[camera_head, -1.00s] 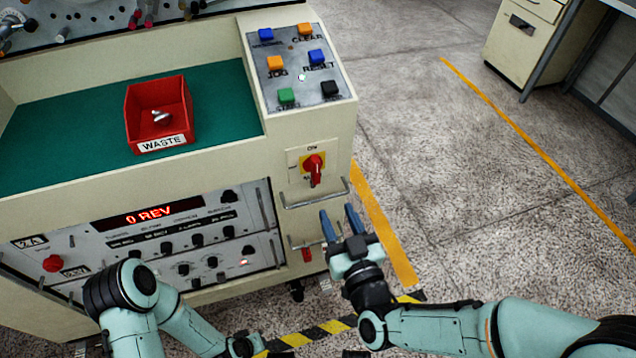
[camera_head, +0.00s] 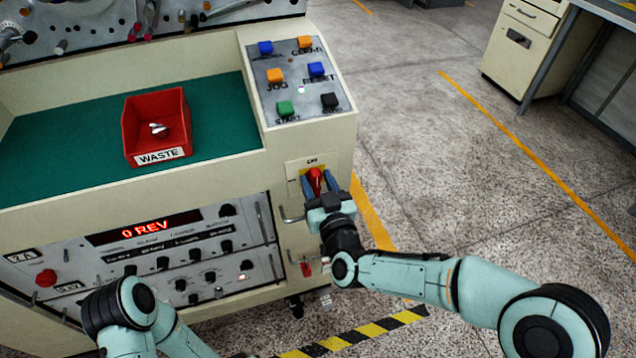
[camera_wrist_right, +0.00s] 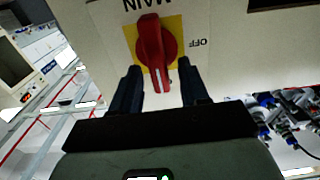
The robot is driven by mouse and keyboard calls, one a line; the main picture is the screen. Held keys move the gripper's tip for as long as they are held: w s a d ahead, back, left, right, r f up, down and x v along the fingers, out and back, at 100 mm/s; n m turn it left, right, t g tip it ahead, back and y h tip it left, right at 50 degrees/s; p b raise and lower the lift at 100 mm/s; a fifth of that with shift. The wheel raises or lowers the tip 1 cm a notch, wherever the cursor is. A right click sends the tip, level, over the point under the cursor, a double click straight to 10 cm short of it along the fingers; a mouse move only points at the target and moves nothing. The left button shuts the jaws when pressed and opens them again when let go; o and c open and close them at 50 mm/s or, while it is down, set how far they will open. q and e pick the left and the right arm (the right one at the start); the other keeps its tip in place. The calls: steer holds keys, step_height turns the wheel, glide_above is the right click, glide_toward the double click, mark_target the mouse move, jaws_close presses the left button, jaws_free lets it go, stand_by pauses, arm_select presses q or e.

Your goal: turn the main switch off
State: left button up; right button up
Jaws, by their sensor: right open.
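The main switch (camera_head: 315,181) is a red rotary handle on a yellow plate on the front of the cream machine, below the button panel. In the right wrist view the red handle (camera_wrist_right: 152,45) stands along the picture's vertical, with "MAIN" above it and "OFF" to its right. My right gripper (camera_head: 321,186) is open, its two blue-black fingers on either side of the handle's lower end. In the right wrist view a gap shows between each finger and the handle. My left arm is at the lower left, and its gripper is not in view.
A red waste bin (camera_head: 157,128) with small metal parts stands on the green mat (camera_head: 60,140). The floor on the right is clear up to a cabinet (camera_head: 520,50).

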jaws_close()
